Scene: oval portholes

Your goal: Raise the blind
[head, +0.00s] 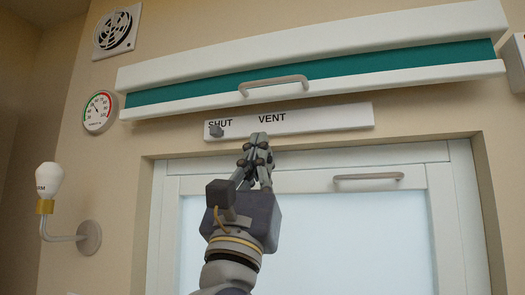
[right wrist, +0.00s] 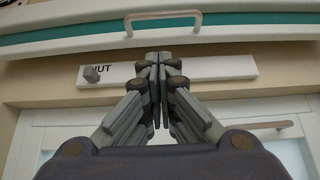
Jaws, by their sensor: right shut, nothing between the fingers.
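The blind is a teal strip (head: 320,69) gathered between a white headbox (head: 310,42) and a white bottom rail (head: 400,83), above the window. A metal handle (head: 273,84) is fixed on the rail; it also shows at the top of the right wrist view (right wrist: 163,17). My right gripper (head: 258,140) is shut and empty, pointing up. Its fingertips appear just below or in front of the lower edge of the vent plate, below the blind's handle. In the right wrist view its closed fingertips (right wrist: 156,58) overlap the plate. My left gripper is not in view.
A white plate (head: 335,117) marked SHUT and VENT has a small grey knob (head: 216,130) at SHUT. The window (head: 310,230) below has its own handle (head: 368,177). A lamp (head: 48,182), a dial (head: 98,111) and a vent grille (head: 116,31) are on the left wall.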

